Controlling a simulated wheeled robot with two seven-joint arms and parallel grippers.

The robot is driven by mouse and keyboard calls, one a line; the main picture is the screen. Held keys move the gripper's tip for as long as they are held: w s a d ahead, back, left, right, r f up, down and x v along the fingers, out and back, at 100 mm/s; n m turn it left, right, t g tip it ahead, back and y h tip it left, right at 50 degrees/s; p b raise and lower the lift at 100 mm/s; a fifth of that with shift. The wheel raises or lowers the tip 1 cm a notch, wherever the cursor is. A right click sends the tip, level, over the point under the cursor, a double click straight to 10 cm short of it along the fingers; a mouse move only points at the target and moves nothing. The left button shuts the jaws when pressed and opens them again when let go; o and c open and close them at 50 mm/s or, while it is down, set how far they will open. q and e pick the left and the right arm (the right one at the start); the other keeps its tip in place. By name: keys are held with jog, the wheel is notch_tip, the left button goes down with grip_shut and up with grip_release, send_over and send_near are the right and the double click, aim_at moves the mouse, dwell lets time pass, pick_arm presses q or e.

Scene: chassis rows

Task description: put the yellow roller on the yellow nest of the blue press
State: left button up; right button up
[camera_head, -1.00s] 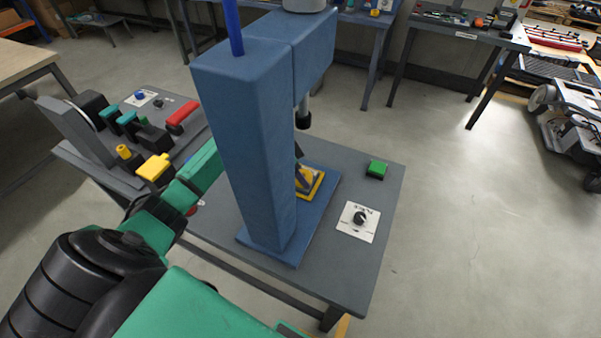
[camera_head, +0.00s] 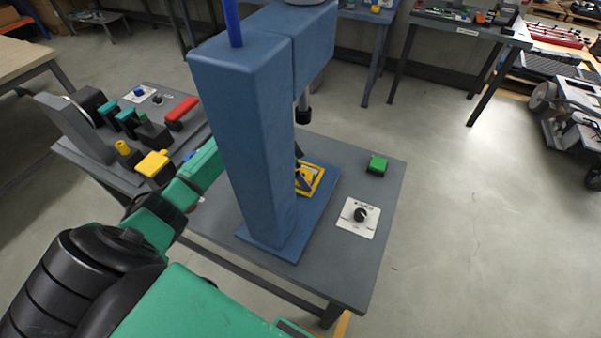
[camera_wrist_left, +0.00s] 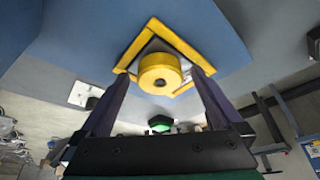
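The yellow roller (camera_wrist_left: 160,74) shows end-on in the left wrist view, within the square yellow nest (camera_wrist_left: 188,48) on the blue press base. It appears to rest there, but I cannot see the contact underneath. My left gripper (camera_wrist_left: 163,76) has one finger on each side of the roller, with a visible gap on both sides, so it looks open. In the head view the blue press (camera_head: 243,140) hides most of this gripper. The nest (camera_head: 318,183) shows just right of the press column. My right gripper is not in view.
A green button (camera_head: 377,165) and a dial plate (camera_head: 359,218) lie right of the press on the grey table (camera_head: 345,285). The press ram (camera_head: 303,112) hangs above the nest. A side bench at left holds a red-handled part (camera_head: 181,112) and a yellow block (camera_head: 153,164).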

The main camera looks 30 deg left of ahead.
pick_arm(q)
jog(key=b+v, duration=0.2)
jog(key=v, duration=1.2)
jog(key=shift+s+r, duration=0.2)
jog(key=shift+r, duration=0.05)
